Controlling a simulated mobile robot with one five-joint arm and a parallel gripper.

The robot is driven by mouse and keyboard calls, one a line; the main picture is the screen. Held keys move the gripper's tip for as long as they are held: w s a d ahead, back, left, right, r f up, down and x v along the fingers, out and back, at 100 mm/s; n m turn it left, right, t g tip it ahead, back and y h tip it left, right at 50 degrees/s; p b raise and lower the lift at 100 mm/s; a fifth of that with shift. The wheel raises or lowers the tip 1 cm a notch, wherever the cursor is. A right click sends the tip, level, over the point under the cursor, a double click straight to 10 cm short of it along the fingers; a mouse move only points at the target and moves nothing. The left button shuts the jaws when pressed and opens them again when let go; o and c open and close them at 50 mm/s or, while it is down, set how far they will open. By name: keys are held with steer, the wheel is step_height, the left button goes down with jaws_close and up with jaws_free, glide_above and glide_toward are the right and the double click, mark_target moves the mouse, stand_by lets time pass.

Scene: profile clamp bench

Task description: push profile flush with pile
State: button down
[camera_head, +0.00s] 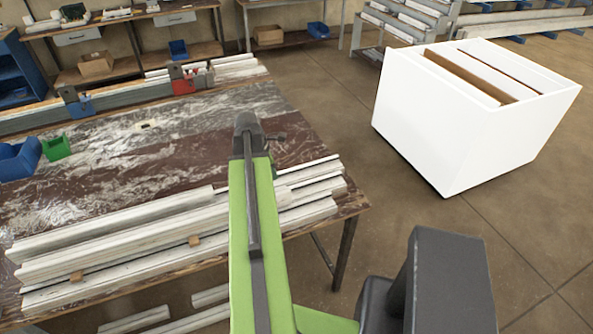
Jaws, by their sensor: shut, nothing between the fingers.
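A pile of long whitish profiles (120,235) lies near the front edge of the workbench (190,150), in stacked layers. The arm covers its middle. The right ends of the profiles (322,187) are uneven, some reaching further right than others. The left ends are also staggered. I cannot tell which single profile is the one to be pushed. My gripper (262,136) is shut and empty, a dark shape at the far end of my green arm. It appears beyond the pile, over the bench top; its fingertips are small and hard to make out.
Two clamps, blue (78,103) and red (183,82), stand on profiles along the bench's back edge. A green bin (56,147) and blue bins (18,160) sit at the left. A large white box (468,120) stands on the floor at right. The middle bench top is clear.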

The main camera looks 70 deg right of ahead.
mark_target(278, 190)
steer(key=s+d+n, duration=0.1)
steer(key=s+d, duration=0.2)
steer(key=s, duration=0.6)
steer(key=shift+g, duration=0.3)
steer(key=f+b, duration=0.7)
steer(key=shift+w+d+f+b, duration=0.1)
steer(key=shift+w+f+b, duration=0.05)
steer(key=shift+w+b, duration=0.2)
steer(key=shift+w+a+r+p, duration=0.25)
steer(key=shift+w+r+p, duration=0.05)
steer(key=shift+p, duration=0.05)
steer(key=shift+w+a, duration=0.95)
steer(key=shift+w, duration=0.2)
steer(key=shift+w+a, duration=0.9)
steer(key=shift+w, duration=0.25)
steer(key=shift+w+a, duration=0.35)
steer(key=shift+w, duration=0.05)
steer(key=shift+s+d, duration=0.1)
steer(key=shift+s+d, duration=0.4)
steer(key=shift+s, duration=0.1)
step_height(278, 190, up, 7)
steer(key=p, duration=0.7)
steer(key=shift+r, duration=0.15)
